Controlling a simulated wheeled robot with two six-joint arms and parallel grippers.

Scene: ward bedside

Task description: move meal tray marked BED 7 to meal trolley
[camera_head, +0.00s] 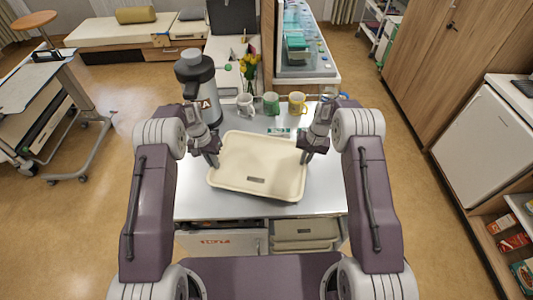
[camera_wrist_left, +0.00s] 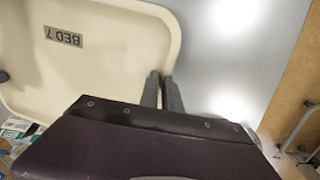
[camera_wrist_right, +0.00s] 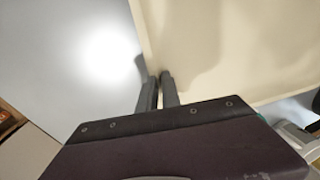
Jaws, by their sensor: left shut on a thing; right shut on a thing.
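The cream meal tray (camera_head: 258,160) is over the silver top of the trolley (camera_head: 195,205), tilted slightly in the head view. Its label reads BED 7 in the left wrist view (camera_wrist_left: 63,37). The tray looks empty. My left gripper (camera_head: 214,160) is shut on the tray's left rim. My right gripper (camera_head: 305,155) is shut on its right rim, and the fingers also show at the rim in the right wrist view (camera_wrist_right: 157,85). I cannot tell whether the tray touches the top or hangs just above it.
A large grey flask (camera_head: 197,82) stands at the back left of the top. A white mug (camera_head: 245,104), a green mug (camera_head: 271,103) and a yellow mug (camera_head: 297,103) stand behind the tray. Yellow flowers (camera_head: 249,66) are behind them. More trays (camera_head: 305,228) sit on a lower shelf.

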